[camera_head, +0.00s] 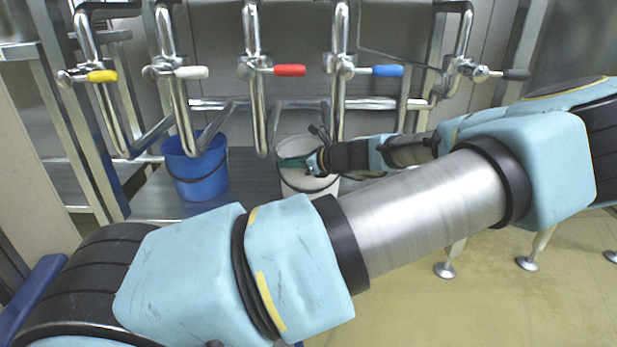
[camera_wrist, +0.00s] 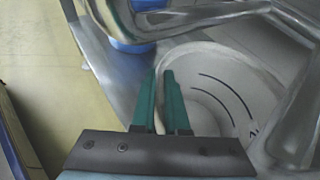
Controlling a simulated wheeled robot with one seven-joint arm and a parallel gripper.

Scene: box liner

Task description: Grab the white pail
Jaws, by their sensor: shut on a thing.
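The white pail (camera_head: 305,184) stands on the metal shelf under the taps, right of the blue pail. My gripper (camera_head: 290,163) reaches into it from the right at its rim, and its green fingers are partly hidden. In the wrist view the white pail (camera_wrist: 218,62) shows its inside, with dark curved marks on the wall. My gripper (camera_wrist: 168,88) has its two green fingers close together there, one on each side of the pail's near wall. It is shut on that wall. The pail looks upright.
A blue pail (camera_head: 196,170) stands to the left on the shelf (camera_head: 245,175). Several metal pipes with coloured tap handles, such as the red one (camera_head: 289,70), hang close above the pails. The yellowish floor (camera_head: 470,300) is open at the right.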

